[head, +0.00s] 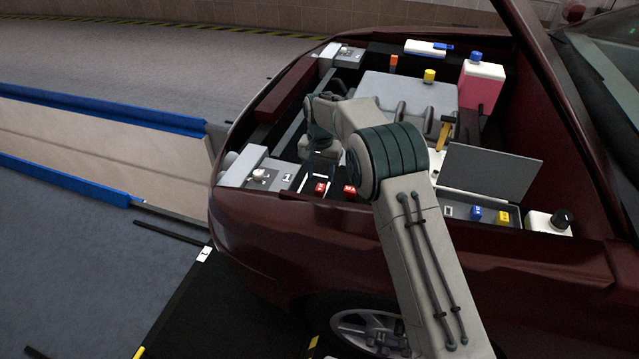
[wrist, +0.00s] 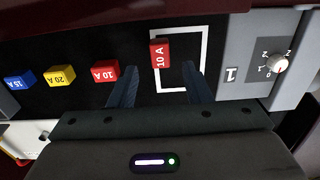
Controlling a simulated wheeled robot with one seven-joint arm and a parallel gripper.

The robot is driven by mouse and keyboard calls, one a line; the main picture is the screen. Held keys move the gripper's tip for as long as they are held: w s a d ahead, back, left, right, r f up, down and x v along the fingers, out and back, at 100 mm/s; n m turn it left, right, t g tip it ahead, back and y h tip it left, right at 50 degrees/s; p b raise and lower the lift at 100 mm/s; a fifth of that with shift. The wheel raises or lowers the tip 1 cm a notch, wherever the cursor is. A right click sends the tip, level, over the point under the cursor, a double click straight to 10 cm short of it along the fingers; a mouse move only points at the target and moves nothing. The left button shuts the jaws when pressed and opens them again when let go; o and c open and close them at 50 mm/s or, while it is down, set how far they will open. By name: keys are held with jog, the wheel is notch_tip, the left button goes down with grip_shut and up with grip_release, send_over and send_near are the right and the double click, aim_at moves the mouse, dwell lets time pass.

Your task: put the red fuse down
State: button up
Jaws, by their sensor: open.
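A red fuse marked 10 A (wrist: 160,53) rests on the dark panel. It overlaps the left side of a white square outline (wrist: 206,50). In the head view a red fuse (head: 320,188) shows beside that outline. A second red 10 A fuse (wrist: 104,73) lies to the left in the wrist view, outside the outline. My gripper (wrist: 160,76) is open, with its dark fingers apart on either side of the first fuse's line. That fuse sits just past the fingertips, with no visible contact.
A yellow fuse (wrist: 60,76) and a blue fuse (wrist: 19,80) lie further left. A grey block marked 1 with a dial (wrist: 278,64) stands right of the outline.

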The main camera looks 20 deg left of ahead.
aim_at(321, 188)
notch_tip(321, 188, up, 7)
jog(key=shift+f, duration=0.15)
jog(key=s+d+r+t, duration=0.1)
jog(key=s+d+r, duration=0.2)
jog(key=d+r, duration=0.35)
jog(key=s+d+r, duration=0.3)
jog(key=d, duration=0.6)
jog(key=s+d+r+t, duration=0.1)
jog(key=s+d+r, duration=0.35)
jog(key=d, duration=0.35)
jog(key=s+d+f, duration=0.1)
jog(key=s+d, duration=0.6)
jog(key=s, duration=0.3)
jog(key=s+d+f, duration=0.2)
jog(key=s+d, duration=0.5)
jog(key=s, duration=0.4)
jog(key=shift+s+t, duration=0.3)
jog(key=shift+t, duration=0.1)
jog(key=shift+s+a, duration=0.1)
jog(key=shift+s, duration=0.05)
